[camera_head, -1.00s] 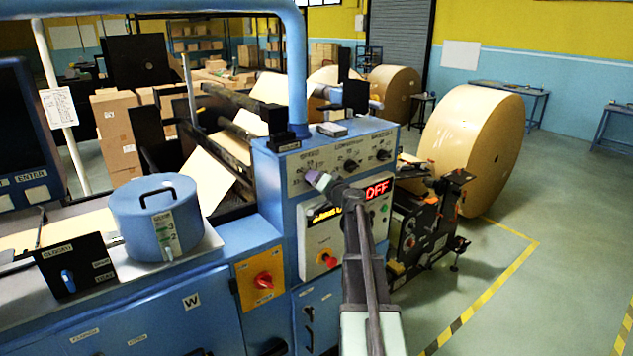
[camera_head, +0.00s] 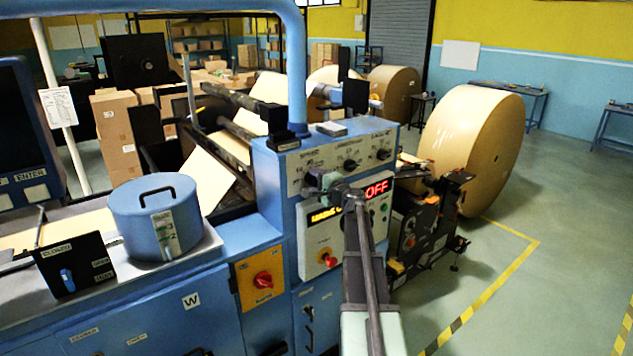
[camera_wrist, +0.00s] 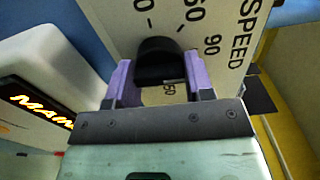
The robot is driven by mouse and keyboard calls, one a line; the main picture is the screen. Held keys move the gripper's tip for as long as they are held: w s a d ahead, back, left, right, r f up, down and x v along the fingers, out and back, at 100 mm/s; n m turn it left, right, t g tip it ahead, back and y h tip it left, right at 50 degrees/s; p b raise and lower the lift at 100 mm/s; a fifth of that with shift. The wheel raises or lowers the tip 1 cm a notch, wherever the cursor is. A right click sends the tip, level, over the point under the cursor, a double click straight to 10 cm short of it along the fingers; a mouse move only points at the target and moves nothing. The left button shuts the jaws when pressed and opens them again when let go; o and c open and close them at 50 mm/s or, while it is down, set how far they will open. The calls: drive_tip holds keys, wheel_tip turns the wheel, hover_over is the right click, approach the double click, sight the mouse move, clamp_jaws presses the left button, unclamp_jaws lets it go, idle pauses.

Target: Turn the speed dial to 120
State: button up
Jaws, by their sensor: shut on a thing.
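The speed dial is a black knob (camera_wrist: 158,60) on a pale panel plate, in the middle of the wrist view. The word SPEED and printed numbers, 90 among them, stand beside it. My gripper (camera_wrist: 157,76) has purple fingers on both sides of the knob and is shut on it. I cannot read which number the knob points to. In the head view, my gripper (camera_head: 326,181) is at the left dial of the control panel (camera_head: 276,190) and hides part of that dial.
Two more dials (camera_head: 350,165) sit to the right on the panel. Below are a red OFF display (camera_head: 377,188), a yellow lit display (camera_head: 325,214) and a red knob (camera_head: 329,259). A blue canister (camera_head: 155,217) stands at the left.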

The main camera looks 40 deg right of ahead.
drive_tip(key=m, duration=0.4)
drive_tip(key=shift+f+m, duration=0.1)
drive_tip(key=shift+m, duration=0.2)
drive_tip(key=shift+a+m, duration=0.1)
drive_tip(key=shift+m, duration=1.9)
drive_tip(key=o, duration=0.9)
drive_tip(key=s, duration=1.1)
drive_tip(key=shift+a, duration=0.15)
